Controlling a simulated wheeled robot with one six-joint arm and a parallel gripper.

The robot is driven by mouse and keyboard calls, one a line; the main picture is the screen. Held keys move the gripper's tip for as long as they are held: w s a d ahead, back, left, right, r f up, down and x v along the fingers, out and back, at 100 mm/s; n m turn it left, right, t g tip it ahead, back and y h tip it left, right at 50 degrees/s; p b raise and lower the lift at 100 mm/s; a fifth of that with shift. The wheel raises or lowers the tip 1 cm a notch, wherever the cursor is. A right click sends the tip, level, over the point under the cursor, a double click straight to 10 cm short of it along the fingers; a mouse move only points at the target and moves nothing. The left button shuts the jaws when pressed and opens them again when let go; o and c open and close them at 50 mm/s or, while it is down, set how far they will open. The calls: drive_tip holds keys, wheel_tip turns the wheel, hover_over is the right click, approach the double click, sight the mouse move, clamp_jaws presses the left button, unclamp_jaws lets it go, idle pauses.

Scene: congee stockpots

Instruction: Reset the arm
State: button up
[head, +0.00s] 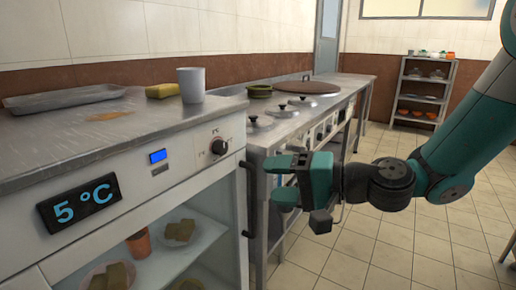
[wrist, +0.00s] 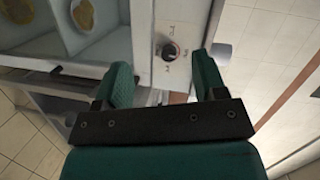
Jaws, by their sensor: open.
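My teal arm comes in from the right in the head view. My gripper (head: 282,178) is open and empty, held over the aisle just in front of the stove line. It points left, toward the right end of the white refrigerated counter. In the wrist view, the two teal fingers of my gripper (wrist: 160,85) stand apart with nothing between them. Beyond them is the counter front with a black knob (wrist: 170,51). The knob also shows in the head view (head: 219,146), apart from the gripper.
The refrigerated counter (head: 120,155) fills the left, with a grey cup (head: 191,85), a yellow sponge (head: 162,90) and a metal tray (head: 63,98) on top. The stove (head: 325,105) with lidded pots stands behind my gripper. A shelf rack (head: 423,92) is far back. The tiled floor (head: 400,245) is clear.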

drive_tip(key=s+f+n+g+h, duration=0.1)
drive_tip(key=s+n+g+h, duration=0.6)
drive_tip(key=s, duration=0.5)
drive_tip(key=s+d+f+n+h, duration=0.1)
drive_tip(key=s+d+n+h, duration=0.2)
drive_tip(key=s+d, duration=0.45)
wheel_tip(320, 180, up, 33)
drive_tip(key=p, duration=3.3)
drive_tip(key=shift+s+a, duration=0.15)
drive_tip(key=shift+s, duration=0.2)
